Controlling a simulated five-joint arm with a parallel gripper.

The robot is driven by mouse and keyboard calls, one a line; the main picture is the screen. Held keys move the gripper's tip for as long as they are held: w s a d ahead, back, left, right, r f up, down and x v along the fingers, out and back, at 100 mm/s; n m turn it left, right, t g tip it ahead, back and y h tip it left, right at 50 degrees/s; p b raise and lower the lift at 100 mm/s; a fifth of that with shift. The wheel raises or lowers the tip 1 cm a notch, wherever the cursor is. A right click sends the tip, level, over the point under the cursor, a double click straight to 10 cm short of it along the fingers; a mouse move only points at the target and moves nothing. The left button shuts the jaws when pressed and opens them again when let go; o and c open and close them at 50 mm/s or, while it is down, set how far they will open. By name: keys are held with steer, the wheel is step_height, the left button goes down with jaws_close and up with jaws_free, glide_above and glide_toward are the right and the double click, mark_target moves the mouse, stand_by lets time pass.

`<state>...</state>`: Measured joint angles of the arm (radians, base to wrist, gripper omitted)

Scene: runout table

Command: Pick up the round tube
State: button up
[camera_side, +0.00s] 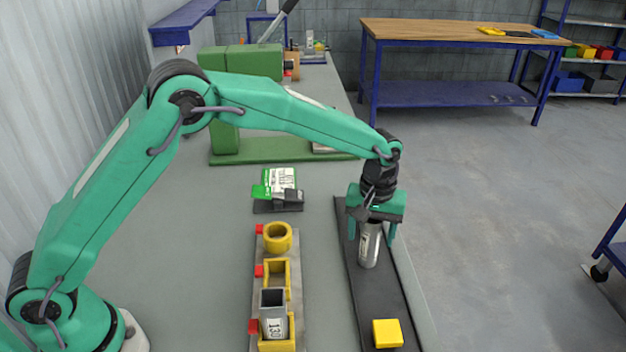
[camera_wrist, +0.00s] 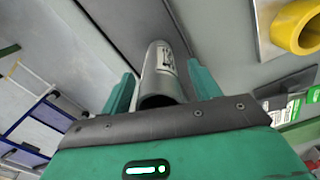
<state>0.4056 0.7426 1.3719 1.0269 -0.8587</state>
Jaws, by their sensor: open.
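The round tube (camera_side: 369,246) is a short silver-grey cylinder with a printed label, standing upright on the dark mat (camera_side: 372,298) at the right of the bench. My gripper (camera_side: 376,235) points down over it, one finger on each side. In the wrist view the tube (camera_wrist: 161,72) lies between the two green fingers of my gripper (camera_wrist: 160,78), with its open end towards the camera. The fingers are open, and gaps show between them and the tube. The tube's top is partly hidden by my gripper in the side view.
A yellow block (camera_side: 387,333) sits at the mat's near end. Left of the mat, a rack (camera_side: 293,240) has a yellow ring (camera_side: 277,237) and square yellow holders (camera_side: 277,275); a grey square tube (camera_side: 273,313) stands in the nearest. Labels (camera_side: 279,181) lie behind it on a dark holder.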

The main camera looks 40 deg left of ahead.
stand_by(0.3)
steer(key=c, duration=1.1)
steer(key=shift+r, duration=0.1)
steer(key=shift+r, duration=0.7)
steer(key=s+d+r, duration=0.2)
steer(key=s+r, duration=0.1)
steer(key=s+d+r, duration=0.2)
steer(key=s+r, duration=0.1)
steer(key=s+d+r, duration=0.3)
steer(key=shift+s+r, duration=0.2)
steer(key=shift+r, duration=0.05)
steer(key=shift+a, duration=0.1)
